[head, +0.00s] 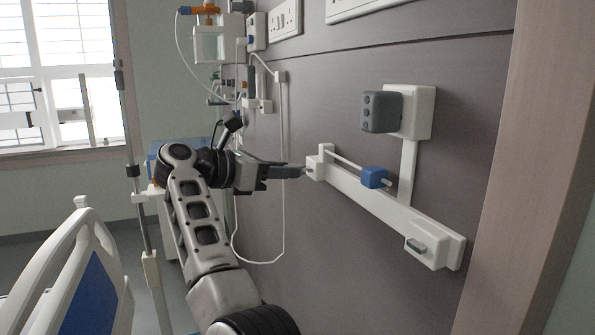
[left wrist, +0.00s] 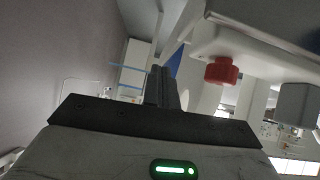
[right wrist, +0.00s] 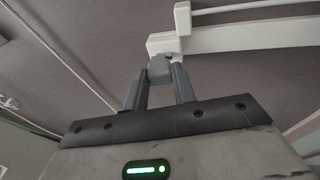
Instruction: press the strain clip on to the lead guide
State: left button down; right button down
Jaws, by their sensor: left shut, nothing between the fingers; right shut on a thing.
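My right gripper (head: 303,171) is at the left end of the white wall rail in the head view. In the right wrist view its fingers (right wrist: 160,82) are shut on a small grey block (right wrist: 160,68), which looks like the strain clip. The block is at the white end piece (right wrist: 163,45) of the rail, probably the lead guide; I cannot tell whether it is seated. That end piece also shows in the head view (head: 315,167). My left gripper (left wrist: 167,88) is shut and empty in the left wrist view, and out of the head view.
The white rail (head: 345,189) carries a thin rod with a blue block (head: 374,177) and a grey tab (head: 416,245) at its right end. A grey box (head: 381,111) sits above. A red knob (left wrist: 222,71) is near my left gripper. A bed rail (head: 75,240) stands lower left.

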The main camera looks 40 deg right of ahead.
jog(key=shift+w+a, duration=0.25)
jog(key=shift+a, duration=0.95)
jog(key=shift+w+a, duration=0.25)
jog(key=shift+a, duration=0.95)
